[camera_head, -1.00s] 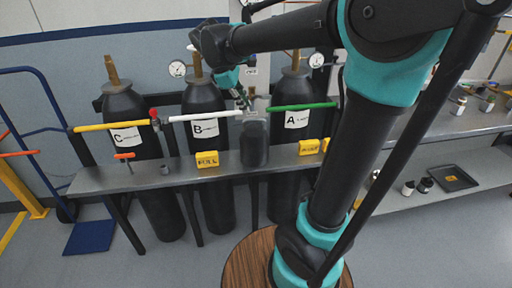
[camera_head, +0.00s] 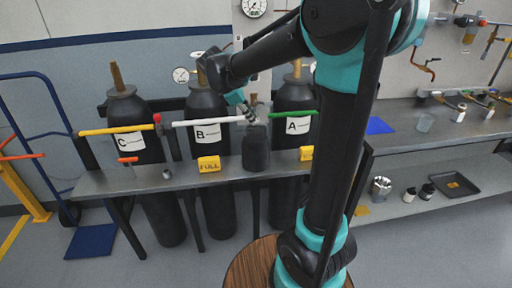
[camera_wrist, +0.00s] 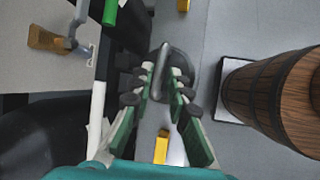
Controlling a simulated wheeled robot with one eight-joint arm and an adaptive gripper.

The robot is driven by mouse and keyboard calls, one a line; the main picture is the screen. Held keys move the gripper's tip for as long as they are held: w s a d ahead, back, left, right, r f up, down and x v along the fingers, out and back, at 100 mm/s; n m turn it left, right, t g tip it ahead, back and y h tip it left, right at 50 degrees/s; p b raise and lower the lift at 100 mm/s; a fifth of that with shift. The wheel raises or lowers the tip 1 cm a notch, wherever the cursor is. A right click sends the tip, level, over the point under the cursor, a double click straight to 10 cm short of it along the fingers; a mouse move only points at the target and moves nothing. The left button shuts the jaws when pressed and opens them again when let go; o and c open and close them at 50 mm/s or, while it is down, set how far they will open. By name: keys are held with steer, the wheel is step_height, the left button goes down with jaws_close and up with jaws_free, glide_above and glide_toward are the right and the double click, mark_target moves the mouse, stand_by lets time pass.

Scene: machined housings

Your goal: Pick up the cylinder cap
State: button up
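The dark grey cylinder cap (camera_head: 256,150) stands on the narrow grey shelf, in front of the black cylinders, between the labels B and A. It also shows in the wrist view (camera_wrist: 184,62) just beyond the fingertips. My gripper (camera_head: 248,116) points down at it from above and slightly left. In the wrist view my gripper (camera_wrist: 162,78) has its two green-and-grey fingers apart, with a gap between the tips and nothing held. The cap lies in line with this gap, partly covered by the fingertips. I cannot tell whether the tips touch it.
The shelf (camera_head: 120,181) also bears a yellow FULL block (camera_head: 209,164) left of the cap and another yellow block (camera_head: 306,153) to the right. White (camera_head: 200,122) and green (camera_head: 292,114) bars run behind the cap. A wooden barrel (camera_wrist: 265,95) stands to the right in the wrist view.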

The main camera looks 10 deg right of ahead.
mark_target(256, 126)
steer(key=shift+a+f+x, duration=0.1)
steer(key=shift+a+x, duration=0.1)
steer(key=shift+x, duration=1.2)
steer(key=shift+a+f+x, duration=0.15)
steer(key=shift+a+x, duration=0.05)
steer(key=shift+x, duration=1.25)
steer(key=shift+r, duration=0.1)
steer(key=shift+c, duration=0.6)
jaws_close()
